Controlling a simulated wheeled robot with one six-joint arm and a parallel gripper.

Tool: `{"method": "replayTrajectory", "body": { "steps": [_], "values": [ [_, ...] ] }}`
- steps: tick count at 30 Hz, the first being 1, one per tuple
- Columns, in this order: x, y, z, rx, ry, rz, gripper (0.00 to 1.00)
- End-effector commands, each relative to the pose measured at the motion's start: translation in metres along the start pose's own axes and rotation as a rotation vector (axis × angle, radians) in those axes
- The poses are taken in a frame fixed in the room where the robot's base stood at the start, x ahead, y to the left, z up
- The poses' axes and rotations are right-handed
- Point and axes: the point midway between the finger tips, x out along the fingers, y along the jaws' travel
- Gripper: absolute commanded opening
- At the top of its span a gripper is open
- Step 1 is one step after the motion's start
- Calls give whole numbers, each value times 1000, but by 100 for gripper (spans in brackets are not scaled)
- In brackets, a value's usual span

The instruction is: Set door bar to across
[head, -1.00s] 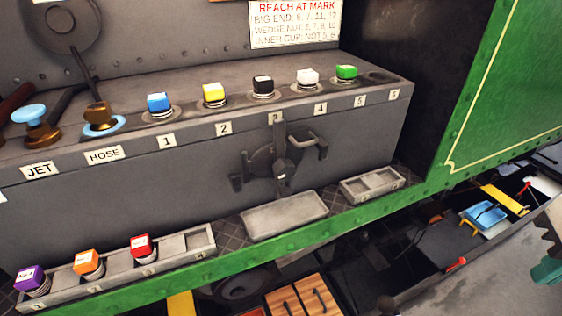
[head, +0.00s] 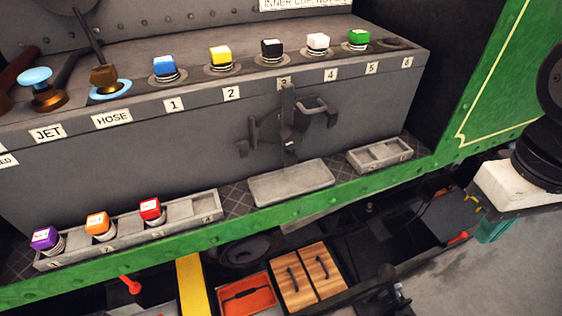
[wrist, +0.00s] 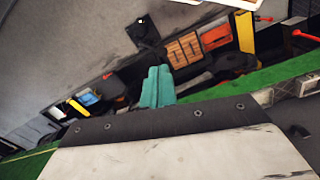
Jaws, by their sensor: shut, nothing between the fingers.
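The door bar (head: 288,120) is a dark metal bar on the front of the grey box, below label 3. It stands close to upright on a round pivot. A dark bracket sits to its left and a looped handle (head: 318,108) to its upper right. My gripper (head: 492,231) is at the right edge of the head view, beyond the green sill and well apart from the bar. Its teal fingers also show in the wrist view (wrist: 157,88); they are together and empty. The door bar is not clear in the wrist view.
Coloured caps stand along the box top (head: 140,95). A tray (head: 205,205) with purple, orange and red caps, a blank plate (head: 290,183) and an empty tray (head: 380,155) lie on the ledge behind the green sill (head: 345,187). Open drawers of tools lie below.

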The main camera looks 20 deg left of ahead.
Motion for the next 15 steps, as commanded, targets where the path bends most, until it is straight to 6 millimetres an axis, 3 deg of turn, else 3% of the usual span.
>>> {"method": "replayTrajectory", "body": {
  "steps": [8, 15],
  "values": [
    [9, -55, -49, -252, -37, 150, 0],
    [19, -125, -91, -407, 29, 307, 0]
  ]
}}
